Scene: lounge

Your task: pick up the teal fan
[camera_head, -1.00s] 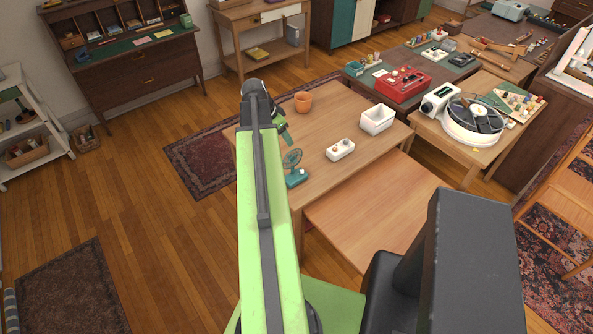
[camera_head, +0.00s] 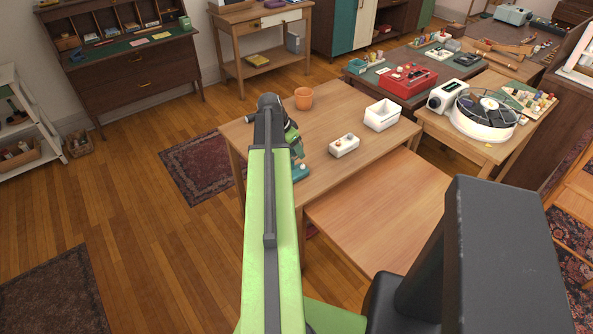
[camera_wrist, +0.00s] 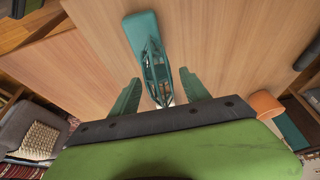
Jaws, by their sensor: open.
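The teal fan (camera_wrist: 143,35) stands on the wooden table, in the upper middle of the wrist view. Its base is at the top and its caged head (camera_wrist: 155,72) reaches down between the two fingers of my gripper (camera_wrist: 155,92). The fingers are apart, one on each side of the fan head, with gaps visible. In the head view the fan's base (camera_head: 300,172) shows just right of my arm, and the rest of it is mostly hidden behind my arm and gripper (camera_head: 293,140).
On the same table (camera_head: 338,103) are an orange pot (camera_head: 303,98), a white box with knobs (camera_head: 344,145) and a white open bin (camera_head: 382,115). A lower wooden table (camera_head: 375,205) adjoins in front. The front middle of the table is clear.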

